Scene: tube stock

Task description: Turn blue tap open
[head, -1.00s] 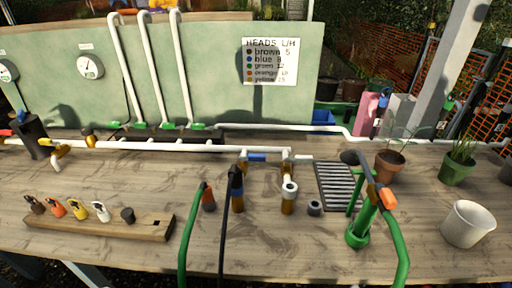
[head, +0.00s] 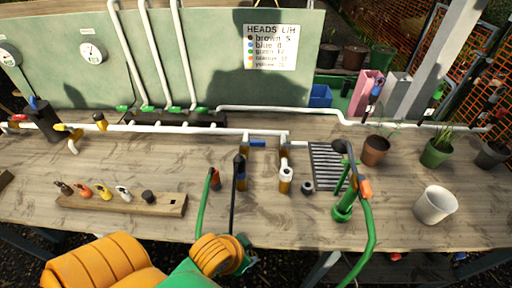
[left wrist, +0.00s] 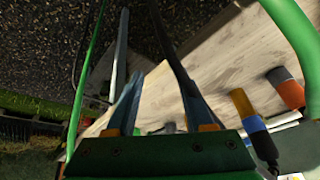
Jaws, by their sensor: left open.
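A blue handle (head: 258,143) lies along the white pipe at the middle of the bench, between two brass-coloured fittings. Another blue piece (head: 33,102) sits on a dark cylinder at the far left; I cannot tell which of the two is the blue tap. My left gripper (head: 242,262) is low in the head view, in front of the bench edge and well short of both. In the left wrist view its fingers (left wrist: 160,98) are apart with nothing between them, beside the edge of the wooden top. My right gripper is out of sight.
A green hose (head: 203,205) and a black hose (head: 233,205) hang over the front edge near my left gripper. A wooden block (head: 120,203) holds several coloured heads.

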